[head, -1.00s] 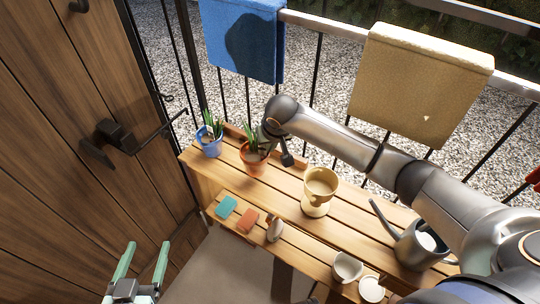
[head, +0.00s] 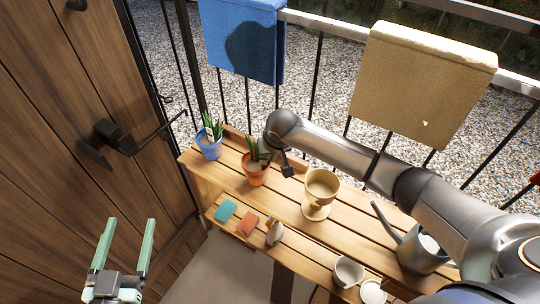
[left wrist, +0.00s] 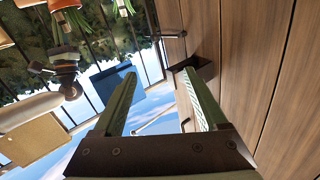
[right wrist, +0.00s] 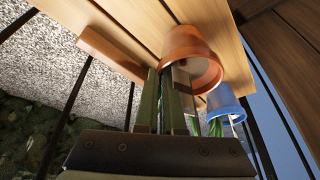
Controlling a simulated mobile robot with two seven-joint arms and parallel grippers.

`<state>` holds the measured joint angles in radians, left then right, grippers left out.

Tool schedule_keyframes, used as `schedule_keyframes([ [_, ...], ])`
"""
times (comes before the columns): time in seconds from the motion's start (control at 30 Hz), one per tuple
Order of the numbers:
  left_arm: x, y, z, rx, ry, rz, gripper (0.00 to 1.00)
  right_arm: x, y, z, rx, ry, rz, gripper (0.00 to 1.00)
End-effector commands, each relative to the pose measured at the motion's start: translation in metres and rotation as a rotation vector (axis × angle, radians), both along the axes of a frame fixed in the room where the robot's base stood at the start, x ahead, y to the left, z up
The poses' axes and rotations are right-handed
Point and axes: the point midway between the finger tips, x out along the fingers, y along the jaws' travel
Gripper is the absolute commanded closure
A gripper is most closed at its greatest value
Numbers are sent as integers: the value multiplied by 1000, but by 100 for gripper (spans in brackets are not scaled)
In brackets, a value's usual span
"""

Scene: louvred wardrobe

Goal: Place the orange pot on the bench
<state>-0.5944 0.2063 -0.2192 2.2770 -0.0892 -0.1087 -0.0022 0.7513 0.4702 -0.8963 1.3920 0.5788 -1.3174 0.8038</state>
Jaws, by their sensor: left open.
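The orange pot (head: 256,172) with a green plant is at the bench top (head: 285,197), upright, right of the blue pot (head: 209,148). My right gripper's fingers (right wrist: 162,76) straddle the orange pot's rim (right wrist: 190,58) in the right wrist view, one inside and one outside, shut on its wall. In the head view my right wrist partly hides this grip. Whether the pot's base touches the slats is hard to tell. My left gripper (head: 127,222) is open and empty in front of the wooden door, away from the bench; its fingers also show in the left wrist view (left wrist: 157,80).
A tan goblet-shaped pot (head: 319,190) and a grey watering can (head: 424,250) stand on the bench. The lower shelf holds a teal block (head: 225,211), an orange block (head: 247,226) and small vessels.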

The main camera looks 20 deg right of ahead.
Motion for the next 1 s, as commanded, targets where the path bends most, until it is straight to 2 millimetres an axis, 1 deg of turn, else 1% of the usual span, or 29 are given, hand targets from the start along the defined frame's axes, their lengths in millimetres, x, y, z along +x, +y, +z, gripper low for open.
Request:
schedule_keyframes([
  [0.03, 0, 0, -1, 0, 2, 0, 25, 0, 0, 0, 0, 0, 0, 89],
  [0.23, 0, 0, -1, 0, 2, 0, 25, 0, 0, 0, 0, 0, 0, 66],
  [0.47, 0, 0, -1, 0, 2, 0, 25, 0, 0, 1, 0, 0, 0, 65],
  [0.57, 0, 0, -2, 0, 0, 0, 25, 0, 0, 4, -1, -2, 1, 65],
  [0.63, 0, 0, 2, -2, 1, 0, 25, -1, 0, 7, -1, -1, 1, 65],
  [0.67, 0, 0, -1, -3, 15, 2, 25, -2, 0, 9, 1, -1, 0, 65],
  [0.73, -4, 0, -22, -3, 95, 9, 25, -4, 0, 15, 1, -1, 0, 65],
  [0.87, -12, 1, -51, -1, 219, 20, 25, -10, 1, 29, 1, -1, 0, 65],
  [1.0, -24, 1, -84, 0, 358, 30, 25, -16, 1, 44, 1, -1, 0, 65],
])
